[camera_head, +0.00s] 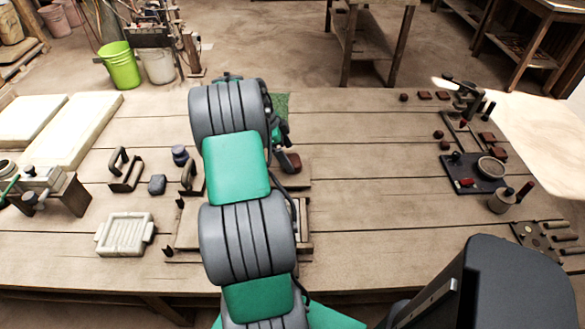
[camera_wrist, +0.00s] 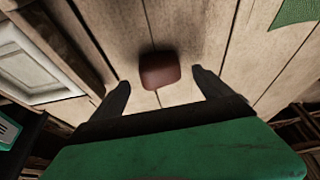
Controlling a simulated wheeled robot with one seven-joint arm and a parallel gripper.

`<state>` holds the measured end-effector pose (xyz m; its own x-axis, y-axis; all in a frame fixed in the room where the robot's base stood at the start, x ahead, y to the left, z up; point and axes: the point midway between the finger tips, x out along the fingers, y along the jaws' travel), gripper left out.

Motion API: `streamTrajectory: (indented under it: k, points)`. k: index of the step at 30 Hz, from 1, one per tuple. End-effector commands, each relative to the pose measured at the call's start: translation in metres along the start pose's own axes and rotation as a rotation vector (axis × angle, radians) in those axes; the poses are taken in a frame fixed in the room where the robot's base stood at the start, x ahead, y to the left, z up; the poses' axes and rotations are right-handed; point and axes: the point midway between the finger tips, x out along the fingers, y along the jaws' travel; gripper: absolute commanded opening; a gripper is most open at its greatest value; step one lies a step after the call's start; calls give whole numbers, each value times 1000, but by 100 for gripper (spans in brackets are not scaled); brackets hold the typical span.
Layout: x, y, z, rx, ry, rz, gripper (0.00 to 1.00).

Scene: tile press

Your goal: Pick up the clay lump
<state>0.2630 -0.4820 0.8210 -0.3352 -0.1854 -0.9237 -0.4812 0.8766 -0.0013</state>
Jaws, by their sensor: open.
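The clay lump (camera_wrist: 160,70) is a small reddish-brown block with rounded edges, lying on the wooden table. In the wrist view it sits between and slightly beyond the fingertips of my gripper (camera_wrist: 160,80). The gripper is open, with a visible gap on each side of the lump, and touches neither side. In the head view the lump (camera_head: 293,163) shows just right of my arm, which hides most of the gripper and part of the table.
A green mat (camera_wrist: 295,12) is at upper right. In the head view, a pale ribbed tray (camera_head: 124,234) stands left, and a dark tray (camera_head: 465,184) with small brown pieces around it stands right.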

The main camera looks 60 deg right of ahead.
Motion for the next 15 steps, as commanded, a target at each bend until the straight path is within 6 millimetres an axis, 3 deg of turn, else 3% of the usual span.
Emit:
streamTrajectory:
  k: [1,5,12,15]
  points:
    - [16,1,4,-1,1,4,89]
    - [36,0,4,-1,0,2,89]
    - [35,0,3,-3,0,1,88]
    - [35,0,3,-3,0,1,80]
